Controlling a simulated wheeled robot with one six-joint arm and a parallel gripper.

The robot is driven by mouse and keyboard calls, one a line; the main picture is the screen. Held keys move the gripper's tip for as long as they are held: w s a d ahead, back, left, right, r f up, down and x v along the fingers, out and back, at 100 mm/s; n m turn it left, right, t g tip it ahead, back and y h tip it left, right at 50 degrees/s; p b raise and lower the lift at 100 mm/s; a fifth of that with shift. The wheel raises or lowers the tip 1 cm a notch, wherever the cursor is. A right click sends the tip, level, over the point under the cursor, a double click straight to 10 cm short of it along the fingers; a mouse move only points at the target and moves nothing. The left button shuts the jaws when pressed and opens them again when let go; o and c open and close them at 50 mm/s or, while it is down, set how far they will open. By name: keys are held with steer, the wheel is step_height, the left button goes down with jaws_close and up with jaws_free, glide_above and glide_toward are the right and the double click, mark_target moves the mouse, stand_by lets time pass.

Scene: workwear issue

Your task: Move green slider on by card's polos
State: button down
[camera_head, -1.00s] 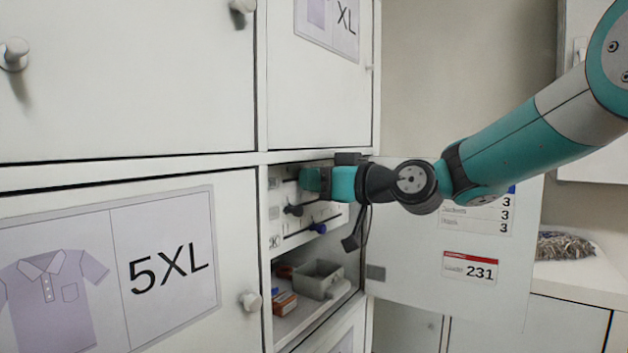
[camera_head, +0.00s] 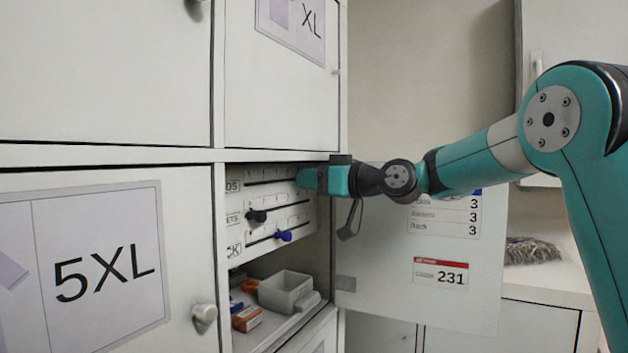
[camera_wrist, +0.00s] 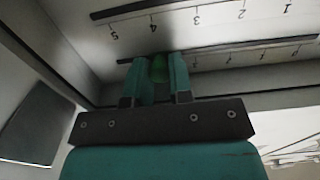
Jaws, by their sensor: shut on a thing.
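My gripper (camera_head: 306,178) is at the top slot (camera_head: 262,182) of a white slider panel inside an open locker. In the wrist view my gripper (camera_wrist: 158,80) is shut on the green slider (camera_wrist: 159,68), its knob between the two fingers. That view is upside down. The green slider stands toward the high-number end of its slot, around 4; the fingers hide the exact mark. The white card (camera_head: 447,218) on the open door shows several lines ending in 3; its upper part is behind my arm and the labels are hard to read.
A black slider (camera_head: 257,216) and a blue slider (camera_head: 284,236) sit in the lower slots. The open door (camera_head: 380,290) stands right of the panel, close to my wrist.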

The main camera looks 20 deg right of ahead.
steer(key=c, duration=1)
jaws_free()
steer(key=b+v, duration=0.6)
steer(key=v, duration=1.1)
steer(key=shift+s, duration=0.25)
steer(key=shift+d, duration=0.1)
